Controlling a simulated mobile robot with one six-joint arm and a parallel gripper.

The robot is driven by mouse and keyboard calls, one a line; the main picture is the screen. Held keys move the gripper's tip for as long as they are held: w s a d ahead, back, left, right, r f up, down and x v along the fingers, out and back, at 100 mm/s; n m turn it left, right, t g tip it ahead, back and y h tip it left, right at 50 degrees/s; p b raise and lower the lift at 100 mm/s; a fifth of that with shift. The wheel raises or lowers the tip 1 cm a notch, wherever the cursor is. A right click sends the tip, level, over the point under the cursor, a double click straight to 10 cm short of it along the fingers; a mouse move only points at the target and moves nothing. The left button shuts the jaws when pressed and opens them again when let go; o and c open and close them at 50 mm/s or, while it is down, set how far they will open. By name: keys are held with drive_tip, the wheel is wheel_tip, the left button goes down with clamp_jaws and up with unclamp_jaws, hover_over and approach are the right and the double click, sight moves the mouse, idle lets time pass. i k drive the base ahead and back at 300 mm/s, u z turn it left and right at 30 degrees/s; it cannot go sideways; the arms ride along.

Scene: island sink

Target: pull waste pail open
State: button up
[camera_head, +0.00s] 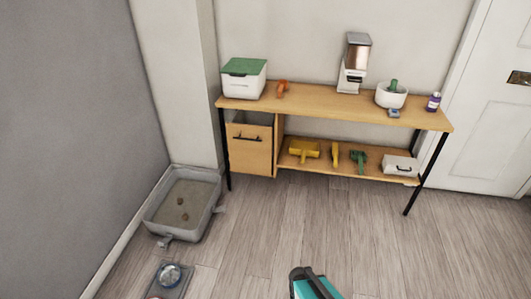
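The likely waste pail is a wooden-fronted pull-out unit (249,158) under the left end of the wooden table. Its front has a dark horizontal bar handle (246,138) near the top. A grey, shadowed gap shows between the top of the front and the tabletop. I cannot tell from this angle how far out the unit stands. My gripper is not in view, so its state and its distance from the handle do not show.
A grey litter tray (153,218) stands left of the unit. A mat with a bowl (169,275) lies in front of the tray. A teal and black object (318,288) is cut off at the bottom edge. The floor (250,220) before the unit is clear.

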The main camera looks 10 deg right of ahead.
sight(250, 134)
drive_tip(key=u, duration=0.1)
drive_tip(key=i, duration=0.95)
drive_tip(key=z, duration=0.1)
drive_tip(key=k, duration=0.65)
drive_tip(key=u, duration=0.3)
drive_tip(key=i, duration=0.85)
drive_tip(key=u, duration=0.4)
